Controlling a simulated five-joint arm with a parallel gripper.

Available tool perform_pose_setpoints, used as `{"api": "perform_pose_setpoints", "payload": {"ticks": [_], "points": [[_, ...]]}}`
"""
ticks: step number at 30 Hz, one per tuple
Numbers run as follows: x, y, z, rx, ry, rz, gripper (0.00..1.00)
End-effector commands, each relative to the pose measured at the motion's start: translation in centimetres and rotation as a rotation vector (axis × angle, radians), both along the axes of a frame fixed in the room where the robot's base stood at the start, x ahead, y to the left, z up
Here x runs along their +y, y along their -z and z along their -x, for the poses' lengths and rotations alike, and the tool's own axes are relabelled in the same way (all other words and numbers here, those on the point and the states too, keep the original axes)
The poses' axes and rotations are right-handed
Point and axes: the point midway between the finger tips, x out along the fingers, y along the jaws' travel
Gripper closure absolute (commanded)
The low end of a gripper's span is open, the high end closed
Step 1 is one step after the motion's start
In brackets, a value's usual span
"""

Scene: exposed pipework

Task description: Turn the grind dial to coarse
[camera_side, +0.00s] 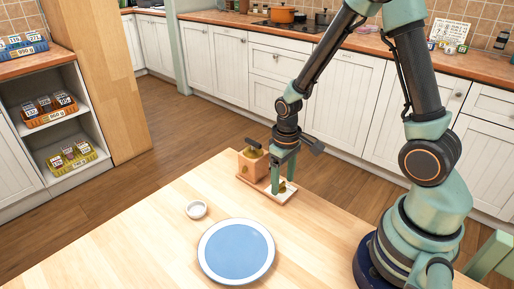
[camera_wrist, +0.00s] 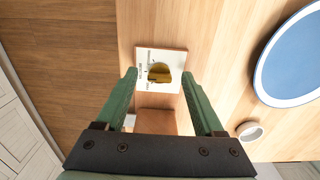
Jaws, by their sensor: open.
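The grind dial (camera_wrist: 160,72) is a gold-brown round knob on a white plate (camera_wrist: 146,57) with small dark markings, too small to read. In the side view, the white plate (camera_side: 285,196) lies at the front of the grinder's base, with the dial partly hidden by my fingers. The grinder (camera_side: 251,164) is a brown box with a dark top, standing behind the plate. My gripper (camera_wrist: 160,75) is open and points down over the dial, one green finger on each side, with gaps visible. It also shows in the side view (camera_side: 283,184). Whether the fingertips touch the plate is unclear.
The grinder's body stands close beside my fingers. Shelves with crates (camera_side: 48,110) are at the left.

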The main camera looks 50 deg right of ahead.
Motion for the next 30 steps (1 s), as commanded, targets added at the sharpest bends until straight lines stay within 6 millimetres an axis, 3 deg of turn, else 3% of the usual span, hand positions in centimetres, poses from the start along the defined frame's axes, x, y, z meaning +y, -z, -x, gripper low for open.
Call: {"api": "perform_pose_setpoints", "payload": {"ticks": [9,12,15,30], "points": [[0.0,0.16,-0.02,-0.001,0.0,0.0,0.3],[0.0,0.15,-0.01,0.0,0.0,0.0,0.68],[0.0,0.15,-0.01,0.0,0.0,0.0,1.0],[0.06,0.12,0.0,0.0,0.118,0.0,1.0]]}}
